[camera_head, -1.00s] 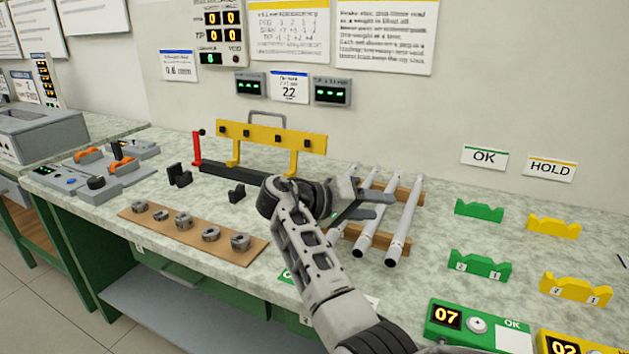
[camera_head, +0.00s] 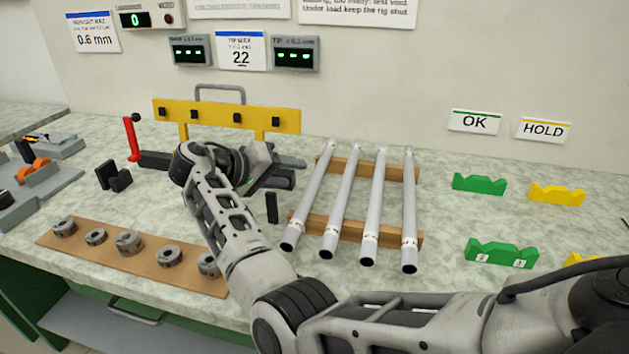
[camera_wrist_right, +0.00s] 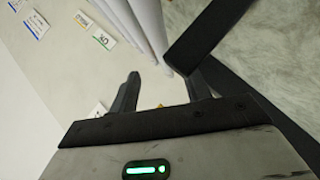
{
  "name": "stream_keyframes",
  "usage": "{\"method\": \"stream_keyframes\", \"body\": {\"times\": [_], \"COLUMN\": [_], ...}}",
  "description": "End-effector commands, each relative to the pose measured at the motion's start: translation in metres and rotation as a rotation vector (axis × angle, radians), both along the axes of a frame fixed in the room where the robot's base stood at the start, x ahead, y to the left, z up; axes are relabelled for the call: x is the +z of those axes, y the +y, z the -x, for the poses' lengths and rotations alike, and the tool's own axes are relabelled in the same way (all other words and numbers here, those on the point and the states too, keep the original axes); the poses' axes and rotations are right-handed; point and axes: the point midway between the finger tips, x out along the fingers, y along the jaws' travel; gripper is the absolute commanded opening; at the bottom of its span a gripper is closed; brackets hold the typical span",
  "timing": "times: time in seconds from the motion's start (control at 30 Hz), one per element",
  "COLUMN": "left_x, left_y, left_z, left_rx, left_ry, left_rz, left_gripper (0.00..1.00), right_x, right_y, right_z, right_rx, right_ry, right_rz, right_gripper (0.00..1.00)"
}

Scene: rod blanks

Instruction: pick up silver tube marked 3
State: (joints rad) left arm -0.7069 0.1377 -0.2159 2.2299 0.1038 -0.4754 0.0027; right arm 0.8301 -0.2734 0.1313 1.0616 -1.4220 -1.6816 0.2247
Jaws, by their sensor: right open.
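Several silver tubes lie side by side on a wooden rack (camera_head: 318,224), near ends toward me: a leftmost tube (camera_head: 311,193), two middle tubes (camera_head: 341,203) (camera_head: 373,205) and a rightmost tube (camera_head: 409,210). Small dark marks show near their near ends, but I cannot read which is 3. My right gripper (camera_head: 292,170) is open and empty, left of the leftmost tube's upper part, in front of the yellow-barred fixture. In the right wrist view, its fingers (camera_wrist_right: 163,92) are apart, with pale tubes (camera_wrist_right: 148,25) beyond them. My left gripper is not in view.
A yellow-barred fixture (camera_head: 226,114) with a red post (camera_head: 132,138) stands behind the gripper. A small black block (camera_head: 272,207) sits left of the rack. A board of metal collars (camera_head: 130,256) lies front left. Green holders (camera_head: 479,184) and yellow holders (camera_head: 556,194) stand right.

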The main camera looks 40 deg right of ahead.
Motion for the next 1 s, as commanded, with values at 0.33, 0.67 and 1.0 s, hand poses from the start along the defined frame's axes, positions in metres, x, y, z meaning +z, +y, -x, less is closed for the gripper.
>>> {"method": "stream_keyframes", "body": {"times": [0.33,0.67,1.0], "left_x": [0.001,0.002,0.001], "left_y": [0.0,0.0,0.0], "left_z": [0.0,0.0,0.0], "left_rx": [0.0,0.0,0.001], "left_ry": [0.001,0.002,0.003], "left_rz": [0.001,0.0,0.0], "left_gripper": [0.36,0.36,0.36], "right_x": [-0.015,-0.033,-0.034], "right_y": [-0.028,-0.063,-0.064], "right_z": [-0.003,-0.007,-0.007], "right_rx": [0.0,0.0,0.0], "right_ry": [0.002,0.001,0.001], "right_rz": [0.001,0.0,0.0], "right_gripper": [0.48,0.48,0.17]}}
